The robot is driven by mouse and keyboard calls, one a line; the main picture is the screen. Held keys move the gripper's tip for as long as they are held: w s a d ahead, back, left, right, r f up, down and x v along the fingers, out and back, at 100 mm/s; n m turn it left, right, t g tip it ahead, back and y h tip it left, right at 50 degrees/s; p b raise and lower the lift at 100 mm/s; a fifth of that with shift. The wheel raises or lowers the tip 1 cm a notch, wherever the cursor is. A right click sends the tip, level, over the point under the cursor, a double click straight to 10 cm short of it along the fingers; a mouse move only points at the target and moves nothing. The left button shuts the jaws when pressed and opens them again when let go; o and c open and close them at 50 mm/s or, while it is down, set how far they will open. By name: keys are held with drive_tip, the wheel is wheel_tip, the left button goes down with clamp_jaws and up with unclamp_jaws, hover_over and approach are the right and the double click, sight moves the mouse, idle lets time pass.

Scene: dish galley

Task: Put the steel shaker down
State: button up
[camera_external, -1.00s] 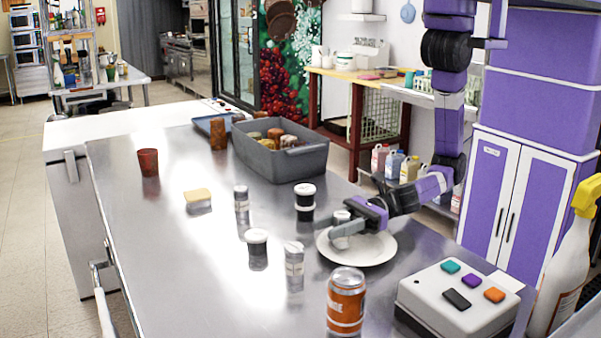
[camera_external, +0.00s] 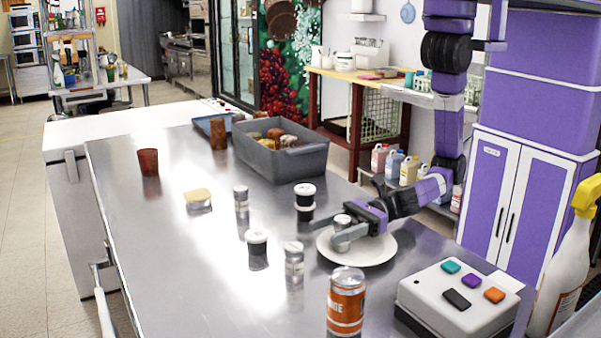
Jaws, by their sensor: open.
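A small steel shaker (camera_external: 341,224) stands upright on the white round plate (camera_external: 378,251), towards its left side. My gripper (camera_external: 350,226) reaches in low from the right, with its open jaws at the shaker. Part of the shaker is hidden by the near finger, and I cannot tell whether a finger still touches it. Two similar steel shakers stand on the steel counter (camera_external: 190,270): one farther back (camera_external: 241,198) and one nearer the front (camera_external: 293,260).
Black-and-white jars (camera_external: 305,195) (camera_external: 257,242) stand left of the plate. An orange can (camera_external: 346,303) and a button box (camera_external: 460,297) are in front. A grey tub (camera_external: 283,160), a sponge (camera_external: 198,197) and a reddish cup (camera_external: 148,162) are farther back. The counter's front left is clear.

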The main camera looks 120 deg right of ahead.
drive_tip(key=shift+r, duration=0.3)
drive_tip(key=s+b, duration=0.1)
drive_tip(key=s, duration=0.6)
drive_tip(key=s+d+b, duration=0.1)
drive_tip(key=s, duration=0.2)
drive_tip(key=shift+s+b, duration=0.35)
drive_tip(key=shift+s, duration=0.05)
drive_tip(key=shift+s+r, duration=0.15)
drive_tip(key=shift+s, duration=0.45)
